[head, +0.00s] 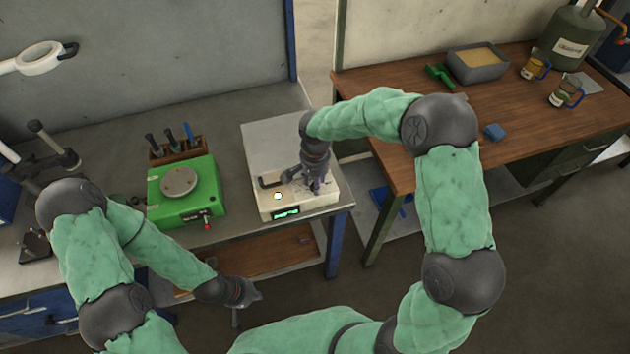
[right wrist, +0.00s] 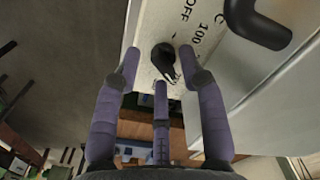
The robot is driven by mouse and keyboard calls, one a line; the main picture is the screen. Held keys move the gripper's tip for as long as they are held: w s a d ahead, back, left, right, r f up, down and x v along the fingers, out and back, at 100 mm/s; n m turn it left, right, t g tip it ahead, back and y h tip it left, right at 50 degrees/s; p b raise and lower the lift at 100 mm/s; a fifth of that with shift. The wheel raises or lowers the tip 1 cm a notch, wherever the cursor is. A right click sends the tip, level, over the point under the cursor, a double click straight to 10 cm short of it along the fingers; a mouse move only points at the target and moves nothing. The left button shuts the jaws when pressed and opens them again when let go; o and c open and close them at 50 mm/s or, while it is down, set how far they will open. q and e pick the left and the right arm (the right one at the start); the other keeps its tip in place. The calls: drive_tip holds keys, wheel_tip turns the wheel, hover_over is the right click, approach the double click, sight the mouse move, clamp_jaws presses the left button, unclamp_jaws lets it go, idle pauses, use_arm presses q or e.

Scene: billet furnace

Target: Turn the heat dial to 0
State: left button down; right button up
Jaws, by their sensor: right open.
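The furnace (head: 275,137) is a pale box on the grey bench, with a black handle (head: 268,182) and a lit green display (head: 287,212). My right gripper (head: 316,186) is over its front right corner and hides the dial in the head view. In the right wrist view the black heat dial (right wrist: 163,57) sits between my right gripper's spread fingers, beside the printed "OFF" and "100". I cannot tell whether the fingers touch it or which mark it points to. My left gripper (head: 246,296) is empty in front of the bench, its fingers spread.
A green device with a round grey plate (head: 180,181) stands left of the furnace, with a wooden tool rack (head: 176,149) behind it. A wooden table (head: 400,148) at right carries a grey tray, mugs and a green tank (head: 577,38). A magnifier lamp is at upper left.

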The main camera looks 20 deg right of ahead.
clamp_jaws()
